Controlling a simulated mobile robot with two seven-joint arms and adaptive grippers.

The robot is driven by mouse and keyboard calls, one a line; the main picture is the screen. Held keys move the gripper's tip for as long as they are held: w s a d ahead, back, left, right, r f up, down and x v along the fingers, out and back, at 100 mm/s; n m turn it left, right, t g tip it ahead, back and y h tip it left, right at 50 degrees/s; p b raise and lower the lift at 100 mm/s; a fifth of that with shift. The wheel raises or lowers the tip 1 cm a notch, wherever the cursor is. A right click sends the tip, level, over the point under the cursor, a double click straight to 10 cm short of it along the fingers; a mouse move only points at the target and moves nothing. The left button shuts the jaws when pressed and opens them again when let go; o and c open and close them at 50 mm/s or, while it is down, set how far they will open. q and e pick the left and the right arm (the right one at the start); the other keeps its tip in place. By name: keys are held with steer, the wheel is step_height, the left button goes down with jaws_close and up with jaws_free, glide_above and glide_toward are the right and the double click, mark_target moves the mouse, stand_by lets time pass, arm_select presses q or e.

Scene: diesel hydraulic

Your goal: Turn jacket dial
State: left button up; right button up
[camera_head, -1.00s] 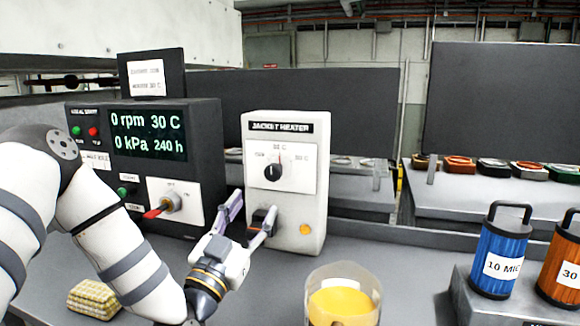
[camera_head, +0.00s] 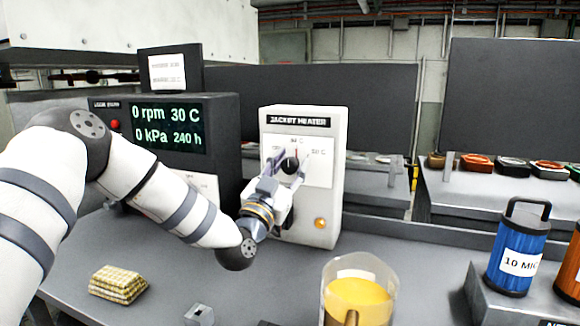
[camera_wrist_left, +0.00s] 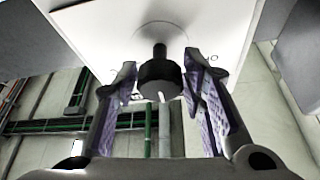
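The jacket heater (camera_head: 331,210) is a white box with a "JACKET HEATER" label, standing on the grey bench. Its black round dial (camera_head: 289,165) sits on a white scale plate, with a red mark above it. My left gripper (camera_head: 286,168) is in front of the dial, with its fingers on either side and partly covering it. In the left wrist view, the dial (camera_wrist_left: 160,80) shows between the two spread purple-padded fingers (camera_wrist_left: 163,92), with gaps on both sides. The dial's exact angle is hard to read. My right gripper is not in view.
A dark control panel (camera_head: 222,150) reading 0 rpm, 30 C, 0 kPa stands left of the heater. A clear beaker of yellow liquid (camera_head: 358,295) stands in front. A yellow checked cloth (camera_head: 118,284) lies at left; a blue canister (camera_head: 512,245) stands at right.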

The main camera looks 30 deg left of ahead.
arm_select(q)
steer(key=c, duration=0.6)
steer(key=n+y, duration=0.1)
steer(key=n, duration=0.2)
steer(key=n+g+y, duration=0.1)
steer(key=n+y, duration=0.1)
steer(key=n, duration=0.1)
steer(key=n+y+p, duration=0.1)
steer(key=n, duration=0.2)
steer(key=shift+r+g+y, duration=0.1)
steer(key=shift+g+y, duration=0.2)
steer(key=shift+y, duration=0.1)
steer(key=n+g+y, duration=0.1)
steer(key=n, duration=0.2)
steer(key=n+g+y+p, duration=0.1)
steer(key=n, duration=0.3)
steer(key=shift+n, duration=0.3)
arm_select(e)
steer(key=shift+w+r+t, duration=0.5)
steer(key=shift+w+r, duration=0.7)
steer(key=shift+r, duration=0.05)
arm_select(q)
steer(key=shift+n+g, duration=0.3)
steer(key=shift+g, duration=0.1)
steer(key=o, duration=1.2)
